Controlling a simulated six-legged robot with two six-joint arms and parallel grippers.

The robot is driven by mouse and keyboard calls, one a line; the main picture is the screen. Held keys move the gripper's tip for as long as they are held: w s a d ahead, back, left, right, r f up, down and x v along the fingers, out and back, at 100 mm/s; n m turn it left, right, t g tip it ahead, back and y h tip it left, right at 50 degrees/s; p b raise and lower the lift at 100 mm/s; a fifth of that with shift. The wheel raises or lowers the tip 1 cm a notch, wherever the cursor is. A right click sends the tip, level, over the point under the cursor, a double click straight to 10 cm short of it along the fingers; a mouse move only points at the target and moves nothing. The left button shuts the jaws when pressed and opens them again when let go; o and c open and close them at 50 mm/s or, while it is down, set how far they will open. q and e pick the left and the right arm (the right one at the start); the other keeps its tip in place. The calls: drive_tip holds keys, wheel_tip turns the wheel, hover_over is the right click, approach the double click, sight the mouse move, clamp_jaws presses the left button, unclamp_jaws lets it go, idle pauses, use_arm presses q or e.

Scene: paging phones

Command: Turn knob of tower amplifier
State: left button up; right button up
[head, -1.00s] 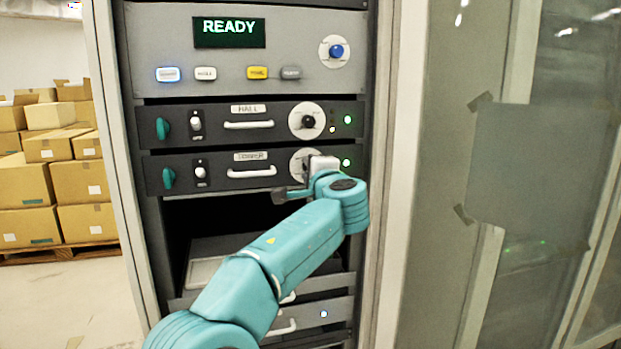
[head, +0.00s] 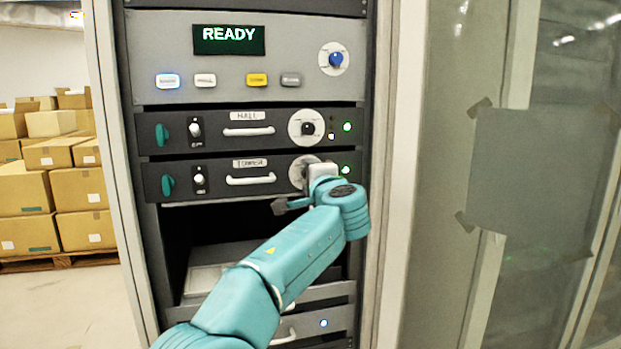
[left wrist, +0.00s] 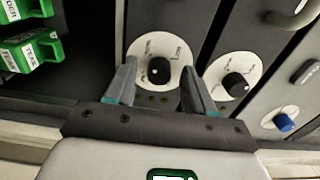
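The tower amplifier (head: 215,182) is the lower of two dark amplifier panels in the rack, with a teal knob (head: 167,186) and a pale handle at its left and middle. Its right-hand dial (head: 299,166) is partly hidden behind my left gripper (head: 315,170). In the left wrist view, my left gripper (left wrist: 158,72) is open, with one finger on each side of the dial's black knob (left wrist: 159,71). Gaps show between the fingers and the knob. A white mark on the knob is visible. My right gripper is in neither view.
The hall amplifier (head: 215,130) sits directly above, its black knob also in the left wrist view (left wrist: 237,86). A grey panel with a READY screen (head: 229,40) and blue knob (head: 336,58) is higher. Green labelled parts (left wrist: 30,48) lie at the wrist view's upper left.

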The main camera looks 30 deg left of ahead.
use_arm(q)
drive_tip(key=shift+s, duration=0.15)
drive_tip(key=b+v, duration=0.4)
drive_tip(key=v, duration=1.2)
drive_tip(key=shift+d, duration=0.15)
